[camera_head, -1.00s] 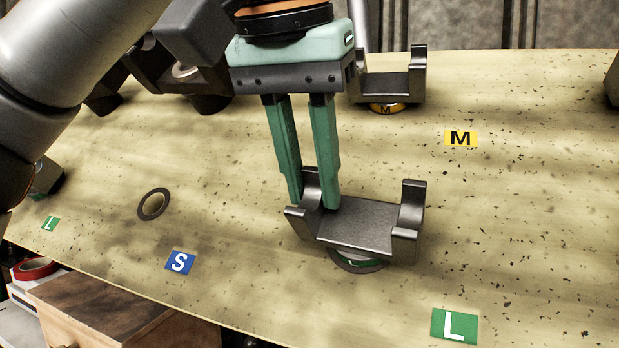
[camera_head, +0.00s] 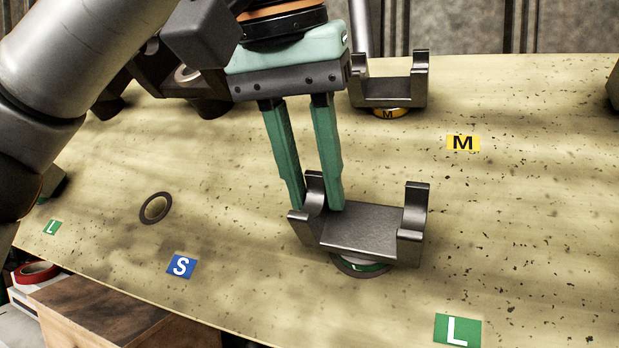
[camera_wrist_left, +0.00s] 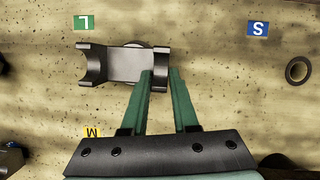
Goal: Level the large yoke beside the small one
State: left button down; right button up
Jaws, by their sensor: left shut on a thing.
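The large yoke (camera_head: 365,231), a dark grey U-shaped part with two upright prongs, is at the middle front of the table in the head view. A green L-marked ring (camera_head: 361,266) shows under it. I cannot tell whether the yoke is exactly level. My left gripper (camera_head: 319,207) is shut on its left prong, one green finger on each side; the wrist view shows the same grip on the yoke (camera_wrist_left: 122,65). Another dark yoke (camera_head: 392,92) stands at the back on a yellow M-marked ring. I cannot make out a small yoke marked S. My right gripper is not visible.
A bare flat ring (camera_head: 155,207) lies left of the large yoke, above the blue S label (camera_head: 181,266). A green L label (camera_head: 457,330) is at the front and a yellow M label (camera_head: 463,143) at the right. The tabletop to the right is mostly clear.

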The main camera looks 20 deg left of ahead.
pick_arm(q)
jog(key=shift+d+r, duration=0.1)
jog(key=shift+d, duration=0.1)
jog(key=c, duration=1.1)
grip_release()
jog(key=o, duration=0.3)
jog(key=shift+w+d, duration=0.15)
jog(key=shift+d, duration=0.1)
jog(key=shift+o, duration=1)
jog(key=shift+a, duration=0.15)
jog(key=shift+f, duration=0.25)
jog(key=shift+r, duration=0.15)
